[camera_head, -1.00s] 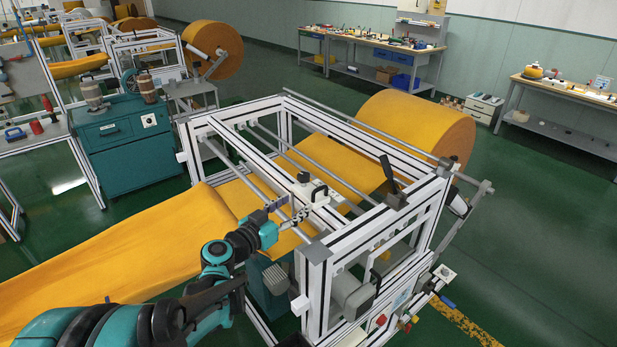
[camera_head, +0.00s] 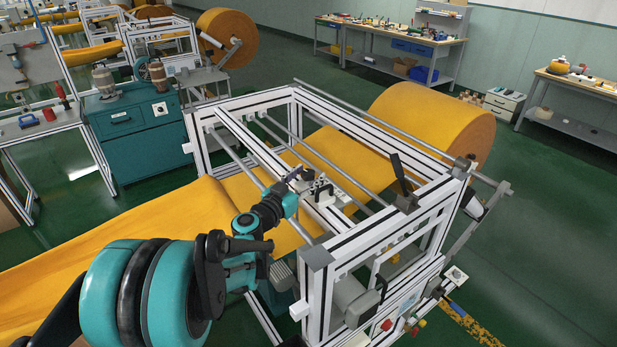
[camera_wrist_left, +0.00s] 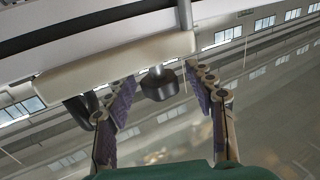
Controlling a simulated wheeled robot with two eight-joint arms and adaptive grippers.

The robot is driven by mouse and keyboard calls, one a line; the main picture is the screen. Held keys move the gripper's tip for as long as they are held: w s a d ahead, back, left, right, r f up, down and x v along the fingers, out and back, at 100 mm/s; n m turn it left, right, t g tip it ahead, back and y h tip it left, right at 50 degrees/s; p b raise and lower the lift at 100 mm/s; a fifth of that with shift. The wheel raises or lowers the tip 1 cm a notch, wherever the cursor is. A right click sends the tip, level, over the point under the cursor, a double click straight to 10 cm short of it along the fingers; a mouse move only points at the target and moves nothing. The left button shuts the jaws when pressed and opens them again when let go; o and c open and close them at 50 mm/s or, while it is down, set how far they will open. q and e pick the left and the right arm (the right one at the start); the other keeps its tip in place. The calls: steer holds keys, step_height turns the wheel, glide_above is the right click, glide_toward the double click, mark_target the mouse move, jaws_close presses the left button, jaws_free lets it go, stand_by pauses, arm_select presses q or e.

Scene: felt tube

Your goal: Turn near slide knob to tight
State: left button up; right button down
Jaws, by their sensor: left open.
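A pale slide block (camera_head: 322,193) sits on a rail of the white-and-black frame. In the left wrist view the cream slide block (camera_wrist_left: 120,68) carries a dark knob (camera_wrist_left: 158,86) on a short metal stem. A second dark knob (camera_wrist_left: 80,108) lies further left, partly behind a finger. I cannot tell for sure which knob is the near one. My left gripper (camera_head: 302,178) is beside the slide block. In the left wrist view it is open (camera_wrist_left: 165,108), with the first knob in the gap between its fingertips and no clear contact. My right gripper is out of view.
The frame's rails (camera_head: 365,235) surround the slide block. Yellow felt (camera_head: 345,155) runs underneath to a large roll (camera_head: 440,120) at the back right. A black lever (camera_head: 400,178) stands on the frame to the right. A teal cabinet (camera_head: 130,135) is at the left.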

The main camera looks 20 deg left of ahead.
arm_select(q)
steer(key=shift+w, duration=0.2)
steer(key=shift+c, duration=0.4)
steer(key=c, duration=1.1)
steer(key=shift+c, duration=0.2)
steer(key=shift+h, duration=0.3)
steer(key=shift+m+h, duration=0.3)
steer(key=shift+m, duration=0.1)
steer(key=shift+m+h, duration=0.4)
steer(key=shift+h, duration=0.2)
